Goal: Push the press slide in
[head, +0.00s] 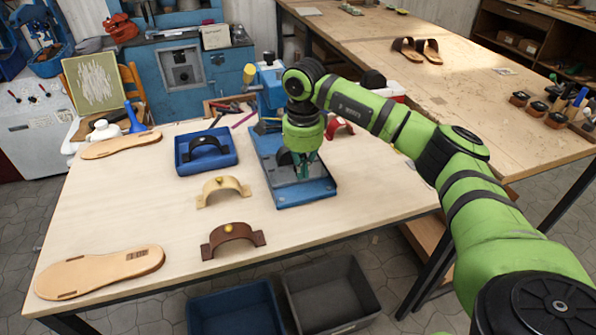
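The blue press (270,88) stands at the far right part of the work table, partly hidden behind my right arm. Its flat blue slide or base (318,192) reaches toward the front of the table, with a grey plate (298,192) on top. I cannot tell where base ends and slide begins. My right gripper (304,170) points down over this part, its fingertips low and close to the grey plate. I cannot tell whether it touches, or whether its fingers are open or shut. My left gripper is out of view.
Left of the press are a blue tray (183,168) with a dark strap, a cream strap (222,187) and a brown strap (230,236). Soles (100,272) lie at left. A red strap (340,126) lies behind my arm. Two bins (333,290) stand below the table.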

